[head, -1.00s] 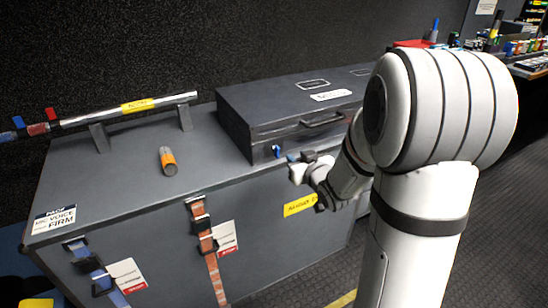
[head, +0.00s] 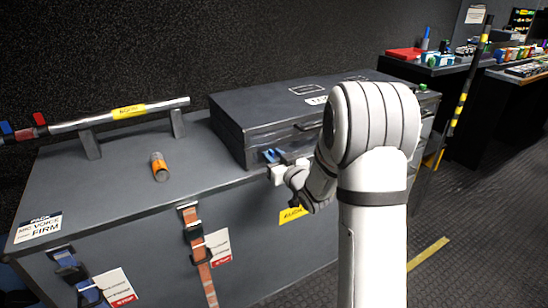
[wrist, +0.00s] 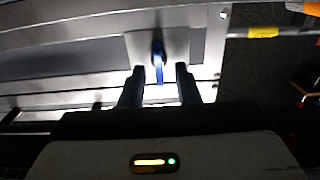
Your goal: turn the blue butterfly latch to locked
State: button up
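The blue butterfly latch (head: 271,155) is on the front of the dark case (head: 235,130), which lies on the large grey trunk. In the wrist view the latch (wrist: 159,66) is a narrow blue tab on a pale plate, pointing toward my gripper. My gripper (wrist: 160,74) is open, with one dark finger on each side of the tab's near end. Gaps show on both sides, so I see no grip on it. In the head view my gripper (head: 279,174) is right at the latch, partly hiding that area.
An orange-banded cylinder (head: 159,167) stands on the trunk top (head: 110,185), left of the case. A metal rail (head: 85,119) runs along the back left. Orange (head: 194,235) and blue (head: 68,266) straps hang on the trunk's front. Floor (head: 465,240) is clear at right.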

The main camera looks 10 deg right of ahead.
grip_shut()
dwell(0.3)
dwell(0.3)
jog(key=m, duration=0.4)
jog(key=m+p, duration=0.1)
jog(key=m, duration=0.3)
jog(key=d+m, duration=0.1)
jog(key=m, duration=0.4)
jog(key=shift+w+f, duration=0.2)
jog(key=shift+f, duration=0.1)
jog(key=m, duration=0.1)
jog(key=m+p, duration=0.1)
jog(key=m, duration=0.2)
jog(key=shift+f+m+p, duration=0.25)
jog(key=shift+m+p, duration=0.15)
